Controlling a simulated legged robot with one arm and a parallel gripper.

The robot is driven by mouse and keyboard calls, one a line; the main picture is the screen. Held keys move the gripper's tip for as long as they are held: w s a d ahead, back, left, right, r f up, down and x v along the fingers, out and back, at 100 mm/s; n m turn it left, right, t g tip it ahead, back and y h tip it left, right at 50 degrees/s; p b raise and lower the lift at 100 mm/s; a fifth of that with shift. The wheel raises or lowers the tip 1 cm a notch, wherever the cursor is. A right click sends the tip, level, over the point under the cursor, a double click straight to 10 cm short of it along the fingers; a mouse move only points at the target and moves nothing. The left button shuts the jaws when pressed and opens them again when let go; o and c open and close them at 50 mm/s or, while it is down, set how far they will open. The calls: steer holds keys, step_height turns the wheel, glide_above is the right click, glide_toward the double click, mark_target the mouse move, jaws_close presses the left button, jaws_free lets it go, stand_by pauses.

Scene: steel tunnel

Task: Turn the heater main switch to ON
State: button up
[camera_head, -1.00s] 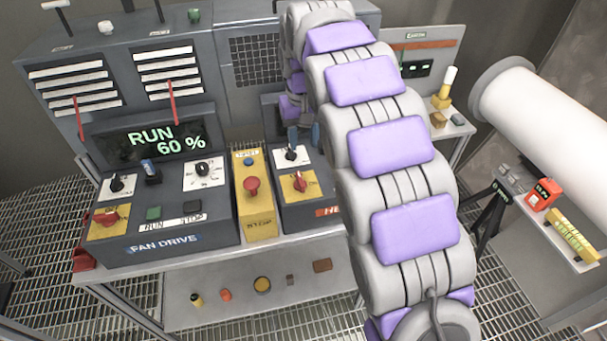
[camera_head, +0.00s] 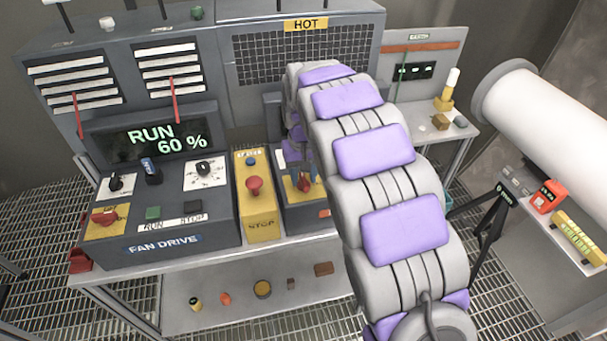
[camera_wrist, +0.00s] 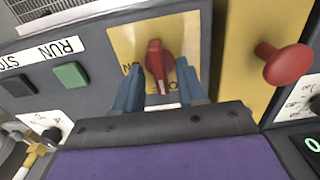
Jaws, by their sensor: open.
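The heater main switch is a red rotary knob (camera_wrist: 156,62) on a yellow plate (camera_wrist: 118,40) in the wrist view, which shows the panel upside down. Its handle lies roughly up and down in that view. An ON label shows left of it; another label below is partly hidden. My gripper (camera_wrist: 158,72) is open, its two blue fingers on either side of the knob. I cannot tell whether they touch it.
A red mushroom button (camera_head: 255,186) on a yellow STOP column (camera_head: 259,228) stands close to the switch. A green button (camera_wrist: 70,75) and a black button (camera_wrist: 18,86) lie on its other side. The fan drive (camera_head: 165,245) is at left. The HOT grille (camera_head: 285,60) stands behind.

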steer(key=shift+a, duration=0.25)
steer(key=shift+c, duration=0.6)
steer(key=shift+d, duration=0.3)
jaws_close()
